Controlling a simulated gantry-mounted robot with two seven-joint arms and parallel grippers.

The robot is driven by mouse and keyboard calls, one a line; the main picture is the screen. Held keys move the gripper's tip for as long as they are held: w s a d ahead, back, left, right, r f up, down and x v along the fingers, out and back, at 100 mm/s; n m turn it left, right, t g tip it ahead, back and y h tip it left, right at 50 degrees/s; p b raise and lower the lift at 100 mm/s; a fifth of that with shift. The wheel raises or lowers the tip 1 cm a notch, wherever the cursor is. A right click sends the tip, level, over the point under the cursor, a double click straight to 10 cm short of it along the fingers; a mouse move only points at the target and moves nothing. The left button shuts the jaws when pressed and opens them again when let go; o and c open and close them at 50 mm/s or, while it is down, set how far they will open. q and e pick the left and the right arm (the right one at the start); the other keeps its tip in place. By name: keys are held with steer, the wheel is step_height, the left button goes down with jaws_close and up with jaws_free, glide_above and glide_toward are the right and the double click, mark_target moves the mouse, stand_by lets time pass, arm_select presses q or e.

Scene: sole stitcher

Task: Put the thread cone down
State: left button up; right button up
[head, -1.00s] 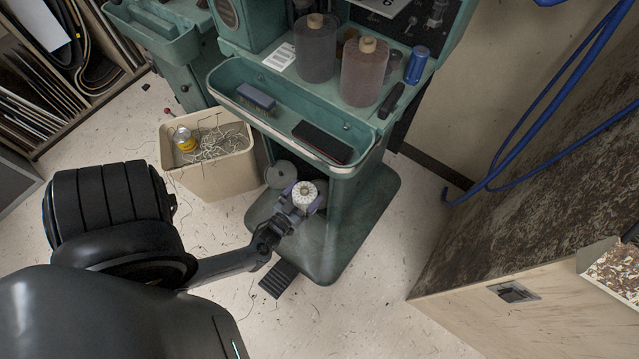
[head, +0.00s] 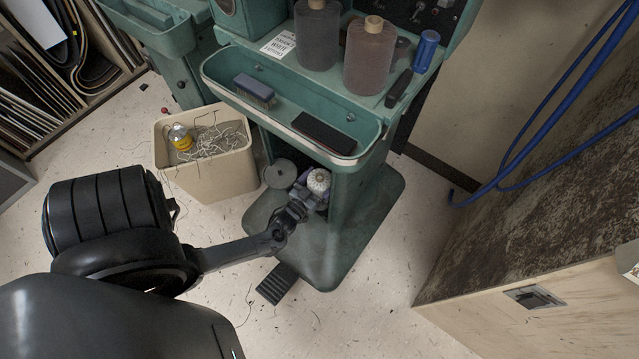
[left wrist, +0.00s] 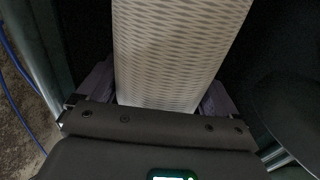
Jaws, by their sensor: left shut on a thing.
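A white thread cone (head: 318,180) is held in my left gripper (head: 312,190), low in front of the green machine's pedestal, above its base plate (head: 335,262). In the left wrist view the white cone (left wrist: 180,50), with its cross-wound pattern, fills the middle between the two fingers of the left gripper (left wrist: 160,100). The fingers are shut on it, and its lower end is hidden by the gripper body. I cannot tell from these views whether the cone touches anything below. My right gripper is not in view.
A grey disc (head: 280,173) is left of the cone at the pedestal. A beige bin (head: 205,160) with thread scraps and a yellow bottle stands further left. The machine's shelf above carries a dark cone (head: 318,38), a brown cone (head: 369,60) and a tray (head: 222,85). A black pedal (head: 277,285) sits in front.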

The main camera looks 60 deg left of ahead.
arm_select(q)
steer(key=shift+r, duration=0.1)
steer(key=shift+f, duration=0.2)
steer(key=o, duration=0.8)
steer(key=shift+o, duration=0.4)
steer(key=shift+r, duration=0.2)
steer(key=p+v, duration=0.4)
steer(key=v, duration=0.8)
